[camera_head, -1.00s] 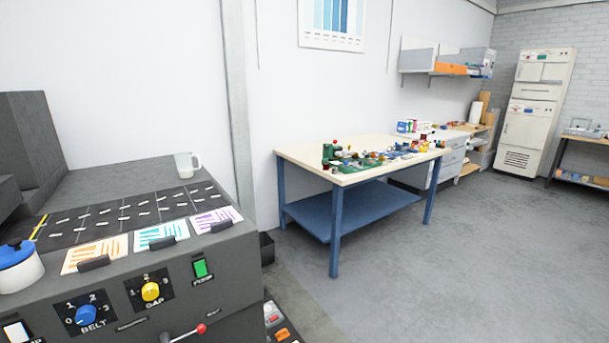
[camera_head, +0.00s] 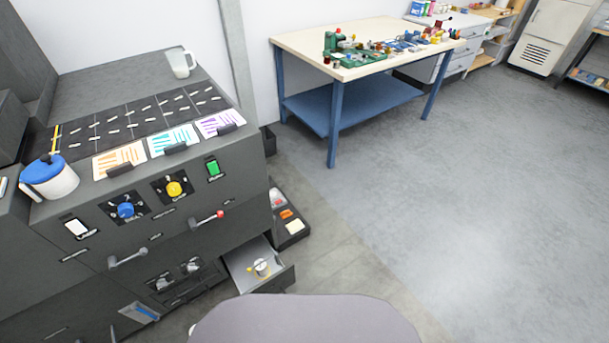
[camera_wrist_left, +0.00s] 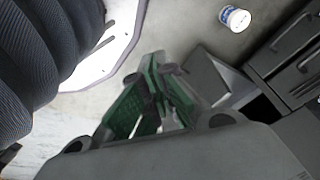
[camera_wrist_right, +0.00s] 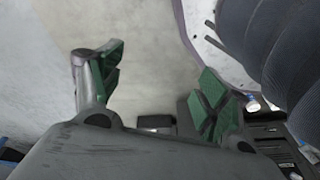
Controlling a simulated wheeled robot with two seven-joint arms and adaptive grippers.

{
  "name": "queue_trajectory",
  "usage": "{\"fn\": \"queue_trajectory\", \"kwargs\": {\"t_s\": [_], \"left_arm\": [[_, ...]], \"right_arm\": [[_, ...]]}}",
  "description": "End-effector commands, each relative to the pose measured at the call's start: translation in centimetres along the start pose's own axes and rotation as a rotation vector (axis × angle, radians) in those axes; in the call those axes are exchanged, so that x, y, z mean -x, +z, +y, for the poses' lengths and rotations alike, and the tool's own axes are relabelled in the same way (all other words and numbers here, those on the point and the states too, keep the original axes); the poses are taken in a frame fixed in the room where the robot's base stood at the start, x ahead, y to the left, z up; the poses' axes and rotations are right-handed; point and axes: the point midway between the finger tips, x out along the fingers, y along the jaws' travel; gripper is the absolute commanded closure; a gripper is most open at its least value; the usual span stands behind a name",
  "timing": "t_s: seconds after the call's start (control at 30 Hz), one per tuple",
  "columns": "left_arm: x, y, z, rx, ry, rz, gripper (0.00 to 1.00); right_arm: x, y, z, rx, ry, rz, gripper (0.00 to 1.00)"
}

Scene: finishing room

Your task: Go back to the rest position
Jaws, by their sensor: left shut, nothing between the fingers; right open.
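My left gripper (camera_wrist_left: 158,75) shows only in the left wrist view. Its green-padded fingers are closed together with nothing between them. My right gripper (camera_wrist_right: 158,75) shows in the right wrist view with its green-padded fingers spread wide and the gap empty. Both hang over pale floor beside my own body. Neither gripper nor arm shows in the head view.
A dark machine (camera_head: 150,205) stands at left, with a white mug (camera_head: 181,63) and blue-lidded pot (camera_head: 50,178) on top. Its low drawer (camera_head: 285,278) stands open with a small container inside. A workbench (camera_head: 300,42) stands behind. Floor at right is clear. A white-and-blue tub (camera_wrist_left: 235,18) shows in the left wrist view.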

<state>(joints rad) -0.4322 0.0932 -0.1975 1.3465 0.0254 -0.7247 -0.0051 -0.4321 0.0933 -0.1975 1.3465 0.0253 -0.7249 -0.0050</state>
Motion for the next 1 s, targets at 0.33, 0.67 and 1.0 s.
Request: {"fn": "queue_trajectory", "kwargs": {"t_s": [0.33, 0.67, 1.0], "left_arm": [[0.6, 3.4, -0.5, -0.001, -0.01, -0.022, 1.0], [1.3, 7.1, -0.9, -0.004, -0.018, -0.043, 1.0], [2.8, 11.0, -1.4, -0.007, -0.025, -0.062, 1.0]], "right_arm": [[0.6, 3.5, 0.5, 0.001, 0.009, -0.022, 0.24], [1.3, 7.1, 0.9, 0.003, 0.018, -0.042, 0.24], [2.8, 11.0, 1.4, 0.007, 0.025, -0.062, 0.24]]}}
